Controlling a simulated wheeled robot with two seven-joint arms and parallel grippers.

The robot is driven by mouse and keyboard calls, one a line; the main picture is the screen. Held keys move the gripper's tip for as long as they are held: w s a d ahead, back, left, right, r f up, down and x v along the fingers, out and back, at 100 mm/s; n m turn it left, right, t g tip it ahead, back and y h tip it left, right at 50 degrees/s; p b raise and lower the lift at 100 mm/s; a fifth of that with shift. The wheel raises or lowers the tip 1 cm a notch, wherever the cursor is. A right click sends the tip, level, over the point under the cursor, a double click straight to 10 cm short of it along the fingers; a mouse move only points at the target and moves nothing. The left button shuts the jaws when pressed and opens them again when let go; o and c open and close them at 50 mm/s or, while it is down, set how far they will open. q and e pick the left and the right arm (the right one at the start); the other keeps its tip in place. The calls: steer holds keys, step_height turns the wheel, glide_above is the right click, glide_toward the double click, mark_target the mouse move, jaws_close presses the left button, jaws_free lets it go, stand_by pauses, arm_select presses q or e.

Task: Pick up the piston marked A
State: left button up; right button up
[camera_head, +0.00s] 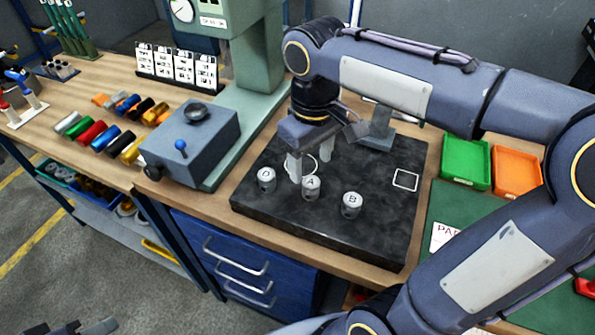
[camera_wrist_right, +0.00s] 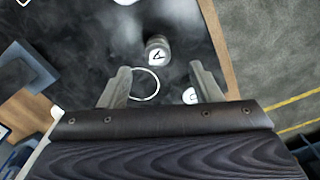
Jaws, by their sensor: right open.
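The piston marked A (camera_head: 311,188) is a short light-grey cylinder standing on a dark plate (camera_head: 330,235). In the right wrist view, piston A (camera_wrist_right: 157,50) lies just beyond the fingertips, roughly centred between them. My right gripper (camera_head: 309,163) is open and empty, fingers pointing down, close behind piston A. It shows no contact with the piston. Piston B (camera_head: 351,205) stands to the right of A. A third piston (camera_head: 266,180) stands to the left, its mark too small to read. My left gripper (camera_head: 82,328) shows only partly at the bottom left edge.
A white ring outline (camera_wrist_right: 145,84) is drawn on the plate near the fingers, and a white square outline (camera_head: 405,180) at its right. A grey stand (camera_head: 377,135) is behind. A grey box with a blue knob (camera_head: 192,142) stands left. Green (camera_head: 465,163) and orange (camera_head: 516,170) trays are right.

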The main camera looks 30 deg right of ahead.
mark_target(311, 181)
steer(key=f, duration=0.7)
steer(key=shift+d+f, duration=0.15)
steer(key=shift+d, duration=0.05)
steer(key=shift+w, duration=0.1)
steer(key=c, duration=1.1)
